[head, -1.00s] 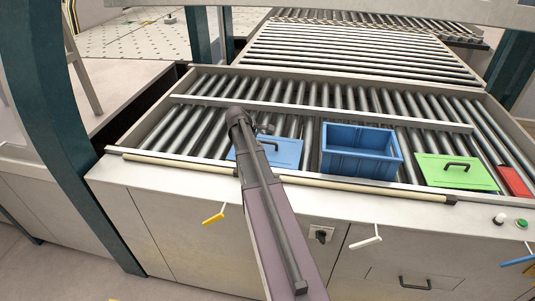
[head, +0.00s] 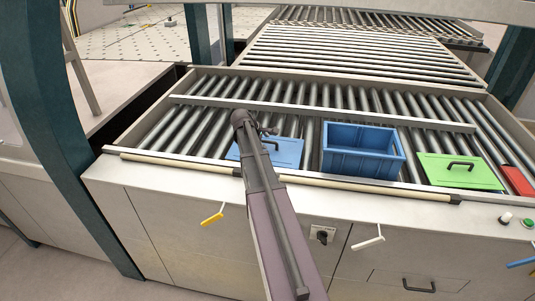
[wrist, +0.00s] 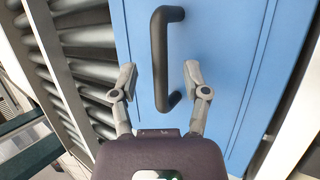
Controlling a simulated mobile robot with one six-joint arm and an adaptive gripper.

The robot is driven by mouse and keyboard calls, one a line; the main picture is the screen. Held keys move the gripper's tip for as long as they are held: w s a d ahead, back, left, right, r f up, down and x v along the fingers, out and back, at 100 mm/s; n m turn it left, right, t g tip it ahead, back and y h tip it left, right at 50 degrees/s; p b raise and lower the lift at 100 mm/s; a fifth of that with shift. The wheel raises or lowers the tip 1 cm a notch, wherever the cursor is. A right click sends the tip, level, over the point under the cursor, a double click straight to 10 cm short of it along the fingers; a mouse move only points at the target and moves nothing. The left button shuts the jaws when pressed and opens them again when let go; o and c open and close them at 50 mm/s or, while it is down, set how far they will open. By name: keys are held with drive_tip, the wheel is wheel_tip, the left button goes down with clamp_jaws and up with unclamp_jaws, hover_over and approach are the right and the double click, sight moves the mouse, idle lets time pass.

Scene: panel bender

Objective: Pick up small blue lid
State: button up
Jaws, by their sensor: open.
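The small blue lid (head: 284,152) lies flat on the rollers, partly hidden behind my arm in the head view. It fills much of the wrist view (wrist: 225,60), with its black bar handle (wrist: 160,58) standing up between and beyond my fingertips. My gripper (wrist: 158,82) is open, one finger on each side of the handle's near end. I cannot tell whether the fingers touch the lid.
A blue crate (head: 362,146) stands just right of the lid. A green lid (head: 457,172) and a red block (head: 517,181) lie further right. A metal rail (head: 330,115) crosses the rollers behind. The conveyor's front edge (head: 150,165) has yellow and white levers below it.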

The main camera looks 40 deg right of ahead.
drive_tip(key=shift+d+f+b, duration=0.35)
drive_tip(key=shift+d+f, duration=0.05)
drive_tip(key=shift+f, duration=0.15)
drive_tip(key=shift+c, duration=0.2)
clamp_jaws()
